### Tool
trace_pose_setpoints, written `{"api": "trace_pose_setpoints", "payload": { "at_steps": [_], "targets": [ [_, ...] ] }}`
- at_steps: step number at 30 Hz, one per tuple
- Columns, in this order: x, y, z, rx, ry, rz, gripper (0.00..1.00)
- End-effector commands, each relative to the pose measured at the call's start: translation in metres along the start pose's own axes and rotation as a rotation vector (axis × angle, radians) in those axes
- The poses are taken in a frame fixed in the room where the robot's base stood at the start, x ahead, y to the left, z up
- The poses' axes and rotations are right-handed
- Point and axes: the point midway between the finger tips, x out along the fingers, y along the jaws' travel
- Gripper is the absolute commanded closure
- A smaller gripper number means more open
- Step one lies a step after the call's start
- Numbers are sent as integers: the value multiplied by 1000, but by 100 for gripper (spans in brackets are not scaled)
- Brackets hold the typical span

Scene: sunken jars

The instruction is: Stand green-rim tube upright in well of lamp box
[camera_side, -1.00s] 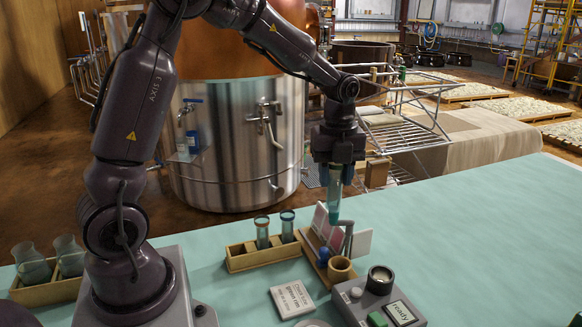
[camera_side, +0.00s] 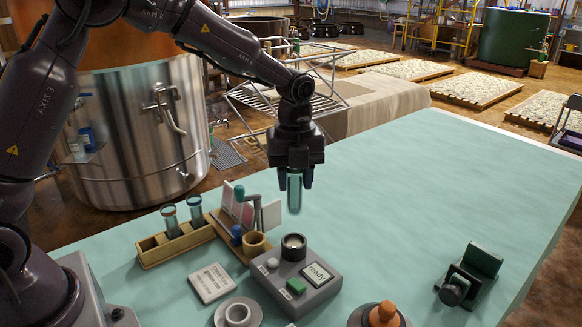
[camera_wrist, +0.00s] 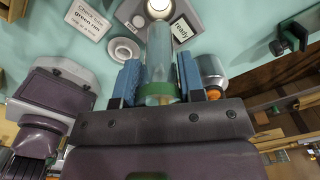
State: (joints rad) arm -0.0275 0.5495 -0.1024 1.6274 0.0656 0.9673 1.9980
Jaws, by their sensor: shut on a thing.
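My gripper (camera_side: 295,181) is shut on the green-rim tube (camera_side: 294,194) and holds it upright in the air, its lower end pointing down. In the wrist view, my gripper's fingers (camera_wrist: 158,83) press the clear tube (camera_wrist: 158,50) from both sides, with the green rim (camera_wrist: 158,91) nearest the camera. The grey lamp box (camera_side: 318,289) stands on the table, with a "ready" display and a green button. Its round well (camera_side: 293,243) shows below the tube's lower end, with a gap between them in the side view. In the wrist view the tube's far end partly covers the well (camera_wrist: 160,6).
A wooden rack (camera_side: 160,255) holds two tubes with blue and brownish rims. Beside it stands a wooden holder (camera_side: 254,243) with cards and a small crank. A "green rim" card (camera_side: 211,283), a grey ring (camera_side: 238,313), an orange-topped item (camera_side: 383,314) and a dark clamp (camera_side: 470,277) surround the box.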

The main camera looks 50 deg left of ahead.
Motion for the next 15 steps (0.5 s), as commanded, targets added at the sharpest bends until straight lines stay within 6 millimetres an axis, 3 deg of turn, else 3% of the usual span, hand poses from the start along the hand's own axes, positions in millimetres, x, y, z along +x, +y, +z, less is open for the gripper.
{"api": "trace_pose_setpoints", "payload": {
  "at_steps": [6,15],
  "targets": [
    [23,0,0,0,1,1,88],
    [37,0,0,0,0,1,88]
  ]
}}
